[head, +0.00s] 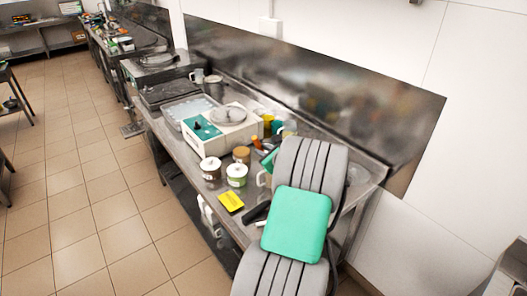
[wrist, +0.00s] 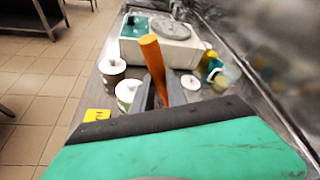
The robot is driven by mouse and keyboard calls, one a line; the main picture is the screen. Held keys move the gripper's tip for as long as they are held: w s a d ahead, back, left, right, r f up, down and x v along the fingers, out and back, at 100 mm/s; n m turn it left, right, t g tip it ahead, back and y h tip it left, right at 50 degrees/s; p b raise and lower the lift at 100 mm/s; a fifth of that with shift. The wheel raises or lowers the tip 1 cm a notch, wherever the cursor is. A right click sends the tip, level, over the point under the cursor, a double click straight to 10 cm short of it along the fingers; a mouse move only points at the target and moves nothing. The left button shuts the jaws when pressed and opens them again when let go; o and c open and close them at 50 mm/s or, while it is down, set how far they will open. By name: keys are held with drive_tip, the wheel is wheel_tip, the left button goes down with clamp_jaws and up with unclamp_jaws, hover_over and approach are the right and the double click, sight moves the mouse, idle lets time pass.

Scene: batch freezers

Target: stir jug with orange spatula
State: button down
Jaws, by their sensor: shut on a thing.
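My gripper (wrist: 158,94) is shut on the orange spatula (wrist: 153,54) in the wrist view. The spatula's handle stands up between the two grey fingers, slightly tilted, and its lower end is hidden by the gripper. In the head view the orange handle (head: 256,142) shows just left of my arm, above the bench. I cannot tell whether the spatula's lower end is inside the jug.
The steel bench (head: 178,145) carries a white and green machine (head: 222,127), lidded tubs (head: 236,176), a brown-topped jar (head: 241,154) and a yellow card (head: 231,201). The tiled floor at left is clear.

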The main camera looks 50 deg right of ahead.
sight(254, 137)
drive_tip(key=shift+w+a+r, duration=0.1)
drive_tip(key=shift+a+r, duration=0.35)
drive_tip(key=shift+r, duration=0.65)
drive_tip(key=shift+w+a+r, duration=0.1)
drive_tip(key=shift+a+r, duration=0.35)
drive_tip(key=shift+r, duration=0.6)
drive_tip(key=shift+w+a+r, duration=0.1)
drive_tip(key=shift+a+r, duration=0.35)
drive_tip(key=shift+r, duration=0.65)
drive_tip(key=shift+r, duration=2.5)
